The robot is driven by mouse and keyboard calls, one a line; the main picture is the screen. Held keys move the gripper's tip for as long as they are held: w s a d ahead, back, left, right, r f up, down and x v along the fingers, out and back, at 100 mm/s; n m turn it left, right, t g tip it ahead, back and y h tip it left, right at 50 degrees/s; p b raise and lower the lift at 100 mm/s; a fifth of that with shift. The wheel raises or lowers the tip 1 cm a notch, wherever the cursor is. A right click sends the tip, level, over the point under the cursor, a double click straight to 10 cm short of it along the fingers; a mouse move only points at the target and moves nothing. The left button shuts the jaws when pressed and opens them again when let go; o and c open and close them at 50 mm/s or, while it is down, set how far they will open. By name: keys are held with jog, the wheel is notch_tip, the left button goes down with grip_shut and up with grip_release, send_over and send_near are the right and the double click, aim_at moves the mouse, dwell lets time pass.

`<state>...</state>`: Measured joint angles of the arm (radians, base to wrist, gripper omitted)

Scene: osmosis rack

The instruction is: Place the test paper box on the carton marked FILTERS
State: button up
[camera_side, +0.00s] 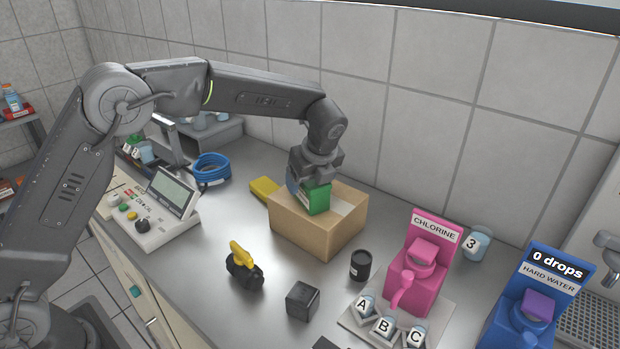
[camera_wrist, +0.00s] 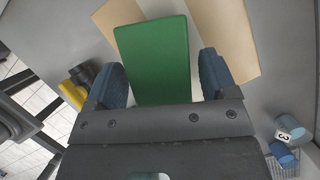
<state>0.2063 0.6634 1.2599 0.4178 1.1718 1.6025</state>
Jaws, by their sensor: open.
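The test paper box is the green box (camera_side: 317,198), sitting on top of the brown cardboard carton (camera_side: 305,233). In the wrist view the green box (camera_wrist: 155,55) lies between the two blue fingers, over the tan flaps of the carton (camera_wrist: 232,35). My gripper (camera_side: 307,186) is right above the carton, pointing down around the box. In the wrist view my gripper (camera_wrist: 162,80) is open, with a finger on each side of the box and a visible gap at the right. The lettering on the carton does not show from here.
A yellow item (camera_side: 264,187) lies left of the carton. A black jar (camera_side: 361,265), a black cube (camera_side: 302,300) and a black-and-yellow valve (camera_side: 243,266) stand in front. The pink CHLORINE dispenser (camera_side: 421,262) is at right. Blue coiled tubing (camera_side: 210,168) lies behind left.

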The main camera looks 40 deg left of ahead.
jog(key=v, duration=1.2)
jog(key=s+a+r+n+h, duration=0.1)
jog(key=s+a+r+n, duration=0.2)
jog(key=s+r+n, duration=0.25)
jog(key=s+a+f+n+t+h, duration=0.1)
jog(key=s+a+f+n+t, duration=0.1)
jog(key=s+n, duration=0.6)
jog(key=s+a+f+n+t+h, duration=0.1)
jog(key=s+a+f+n+h, duration=0.1)
jog(key=s+n, duration=0.7)
jog(key=s+a+f, duration=0.1)
jog(key=s+f, duration=0.1)
jog(key=s, duration=0.6)
jog(key=shift+f+t, duration=0.35)
jog(key=shift+t, duration=0.05)
